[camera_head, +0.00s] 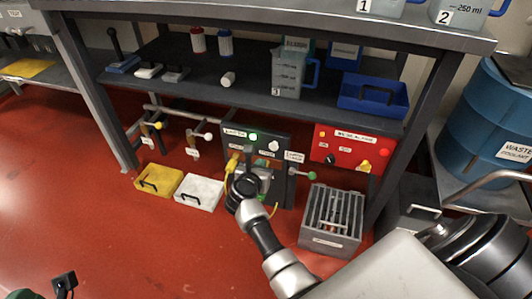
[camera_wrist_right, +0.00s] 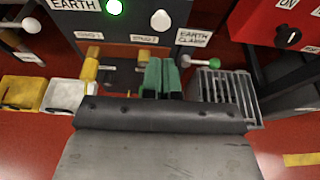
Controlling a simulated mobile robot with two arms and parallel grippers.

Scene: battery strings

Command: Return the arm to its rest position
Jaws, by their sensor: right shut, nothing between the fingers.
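My right arm reaches in from the lower right in the head view. Its gripper (camera_head: 262,178) is in front of the dark control panel (camera_head: 285,137) under the bench. In the right wrist view the green fingers (camera_wrist_right: 162,76) are together with nothing held between them, close in front of the lower part of the panel. Whether they touch the panel cannot be told. The panel has a lit green lamp (camera_head: 253,136), a white knob and a yellow plug (camera_head: 232,163) on its left.
A metal cage box (camera_head: 331,218) stands right of the panel, under a red switch box (camera_head: 352,148). Yellow (camera_head: 158,180) and white (camera_head: 199,192) trays lie to the left. The bench shelf (camera_head: 175,92) is above. A blue drum (camera_head: 490,120) stands at right. Red floor at left is mostly clear.

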